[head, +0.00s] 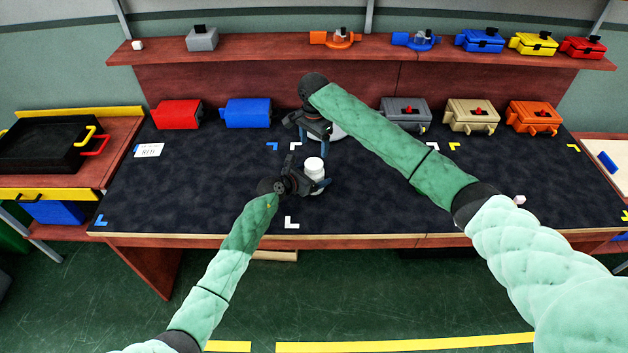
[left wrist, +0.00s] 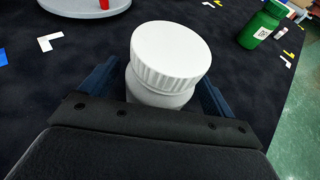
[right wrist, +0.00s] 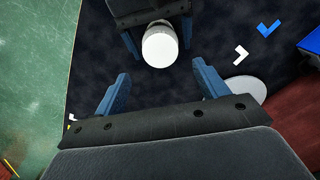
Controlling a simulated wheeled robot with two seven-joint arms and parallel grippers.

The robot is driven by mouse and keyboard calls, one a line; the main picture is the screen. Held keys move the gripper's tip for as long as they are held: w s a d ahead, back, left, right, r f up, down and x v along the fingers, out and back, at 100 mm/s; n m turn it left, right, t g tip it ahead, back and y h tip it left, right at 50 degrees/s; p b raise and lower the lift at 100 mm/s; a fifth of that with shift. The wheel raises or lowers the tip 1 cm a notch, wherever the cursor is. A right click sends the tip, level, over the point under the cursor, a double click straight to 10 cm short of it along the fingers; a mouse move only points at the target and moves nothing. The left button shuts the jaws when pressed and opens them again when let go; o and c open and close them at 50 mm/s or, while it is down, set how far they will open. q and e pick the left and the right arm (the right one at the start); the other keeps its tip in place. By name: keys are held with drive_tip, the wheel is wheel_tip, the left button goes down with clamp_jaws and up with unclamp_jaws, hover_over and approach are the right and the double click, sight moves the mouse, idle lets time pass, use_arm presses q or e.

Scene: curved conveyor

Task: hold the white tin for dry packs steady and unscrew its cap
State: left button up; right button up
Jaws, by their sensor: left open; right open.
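The white tin (head: 314,188) stands upright near the front middle of the dark mat, with its ribbed white cap (head: 314,165) on. My left gripper (head: 304,182) is low beside it; in the left wrist view the open fingers (left wrist: 156,88) stand on either side of the tin body (left wrist: 160,98), below the cap (left wrist: 170,52). My right gripper (head: 322,138) is open, above and behind the tin. In the right wrist view its fingers (right wrist: 162,80) are empty, and the cap (right wrist: 160,48) shows beyond and between the fingertips.
A round pale disc (head: 338,132) lies behind my right gripper, partly hidden. A green bottle (left wrist: 262,24) stands on the mat in the left wrist view. Red (head: 177,113) and blue (head: 247,112) boxes line the back. My right arm crosses the mat's right half; the left half is mostly clear.

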use_arm(q)
drive_tip(key=shift+w+d, duration=0.1)
drive_tip(key=shift+w+f, duration=0.15)
use_arm(e)
drive_tip(key=shift+w+f, duration=0.1)
